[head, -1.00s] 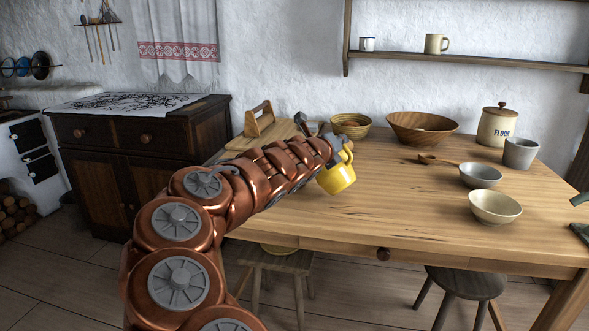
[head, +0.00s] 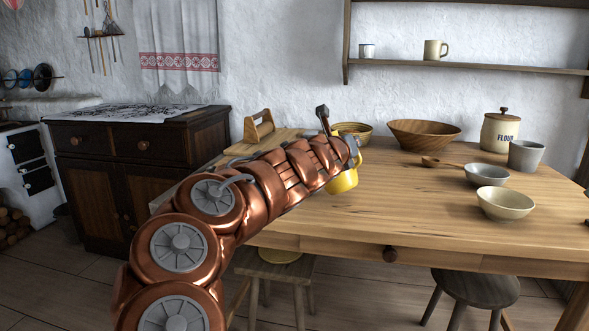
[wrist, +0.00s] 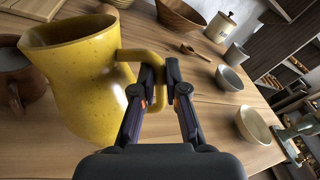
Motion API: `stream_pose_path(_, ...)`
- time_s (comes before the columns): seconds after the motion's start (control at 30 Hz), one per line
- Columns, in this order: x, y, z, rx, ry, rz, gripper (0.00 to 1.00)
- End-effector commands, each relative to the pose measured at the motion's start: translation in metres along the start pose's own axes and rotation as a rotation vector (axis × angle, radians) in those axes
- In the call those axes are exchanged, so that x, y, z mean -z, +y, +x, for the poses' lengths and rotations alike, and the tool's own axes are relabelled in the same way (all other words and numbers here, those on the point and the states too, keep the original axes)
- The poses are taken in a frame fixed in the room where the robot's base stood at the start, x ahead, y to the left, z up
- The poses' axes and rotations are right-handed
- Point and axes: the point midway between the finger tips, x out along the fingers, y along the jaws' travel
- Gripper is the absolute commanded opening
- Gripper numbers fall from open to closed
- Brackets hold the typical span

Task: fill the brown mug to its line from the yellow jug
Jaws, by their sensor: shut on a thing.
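The yellow jug (wrist: 80,80) fills the left of the wrist view, leaning left. My gripper (wrist: 160,88) is shut on its handle. The brown mug (wrist: 14,95) is at the left edge of the wrist view, partly cut off and partly behind the jug, close to its rim. I cannot see into the mug, its line, or any liquid. In the head view, the jug (head: 345,182) shows only in part behind my gripper (head: 352,152), over the table, and the brown mug is hidden by my arm.
The wooden table (head: 430,210) holds a wooden bowl (head: 424,134), a woven bowl (head: 353,131), a flour jar (head: 499,132), a grey cup (head: 525,155), a grey bowl (head: 486,175), a cream bowl (head: 505,203) and a wooden spoon (head: 436,162). The table's right-front middle is clear.

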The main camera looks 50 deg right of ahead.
Motion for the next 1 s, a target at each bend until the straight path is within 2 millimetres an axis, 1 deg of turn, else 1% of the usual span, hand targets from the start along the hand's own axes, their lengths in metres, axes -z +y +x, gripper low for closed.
stream_pose_path(0.03,0.005,-0.001,0.0,0.003,-0.005,0.018,0.0)
stream_pose_path(0.5,0.025,-0.01,-0.002,0.001,-0.036,0.176,0.0)
stream_pose_path(1.0,0.048,-0.015,-0.003,0.0,-0.072,0.357,0.0)
